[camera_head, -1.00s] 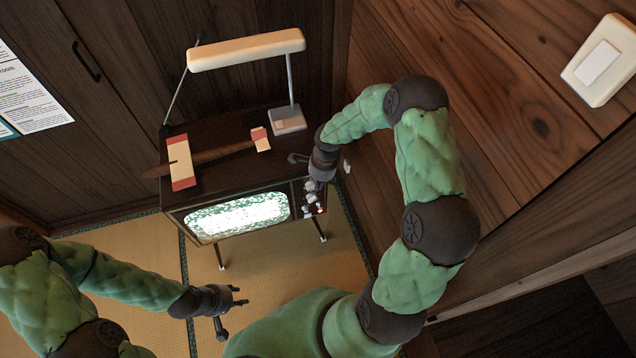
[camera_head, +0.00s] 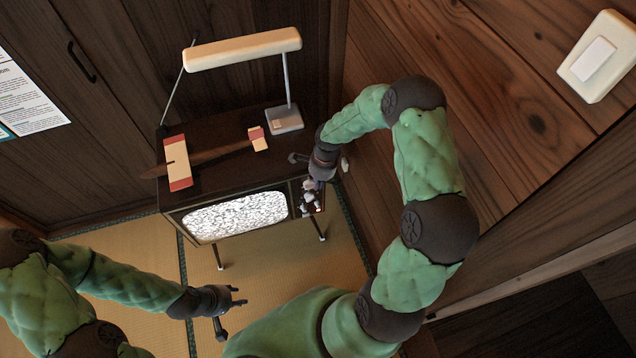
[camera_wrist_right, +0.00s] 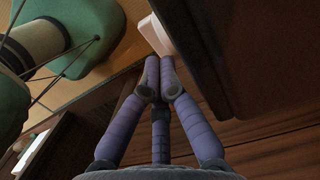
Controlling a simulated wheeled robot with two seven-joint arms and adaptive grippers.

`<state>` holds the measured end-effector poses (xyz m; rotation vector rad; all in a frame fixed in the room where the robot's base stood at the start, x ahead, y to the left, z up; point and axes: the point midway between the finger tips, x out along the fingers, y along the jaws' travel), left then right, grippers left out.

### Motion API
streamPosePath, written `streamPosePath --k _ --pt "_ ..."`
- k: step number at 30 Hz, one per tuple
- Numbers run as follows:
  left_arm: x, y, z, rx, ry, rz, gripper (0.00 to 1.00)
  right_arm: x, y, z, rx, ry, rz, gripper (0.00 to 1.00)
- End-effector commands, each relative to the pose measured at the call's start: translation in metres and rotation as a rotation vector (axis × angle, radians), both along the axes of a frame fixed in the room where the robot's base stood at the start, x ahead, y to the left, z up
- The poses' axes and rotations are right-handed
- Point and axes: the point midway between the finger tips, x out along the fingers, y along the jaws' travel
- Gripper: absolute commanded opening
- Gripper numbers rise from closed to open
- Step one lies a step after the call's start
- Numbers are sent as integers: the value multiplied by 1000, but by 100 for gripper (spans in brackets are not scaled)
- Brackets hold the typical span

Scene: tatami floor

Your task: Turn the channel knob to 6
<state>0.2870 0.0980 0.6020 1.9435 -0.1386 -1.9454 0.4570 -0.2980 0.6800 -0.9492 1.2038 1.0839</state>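The old TV set stands on thin legs with its screen (camera_head: 235,215) full of grey-white static. Its control panel (camera_head: 320,195) is at the right end of the front. My right gripper (camera_head: 311,205) is at this panel and covers most of it, so the channel knob and its number cannot be made out. In the right wrist view its purple fingers (camera_wrist_right: 159,92) converge with the tips close together, and nothing is visible between them. My left gripper (camera_head: 236,308) is open and empty over the floor, in front of the TV.
A wooden wall is close at the right. Tatami floor (camera_head: 130,247) lies clear at the left.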

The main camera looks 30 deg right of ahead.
Motion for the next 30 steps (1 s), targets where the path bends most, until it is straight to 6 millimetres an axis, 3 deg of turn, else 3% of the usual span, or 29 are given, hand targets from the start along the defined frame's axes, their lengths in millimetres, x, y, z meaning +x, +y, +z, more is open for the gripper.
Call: streamPosePath --k 30 --pt "0 0 -7 0 0 0 40 -2 -6 -8 0 1 -1 0"
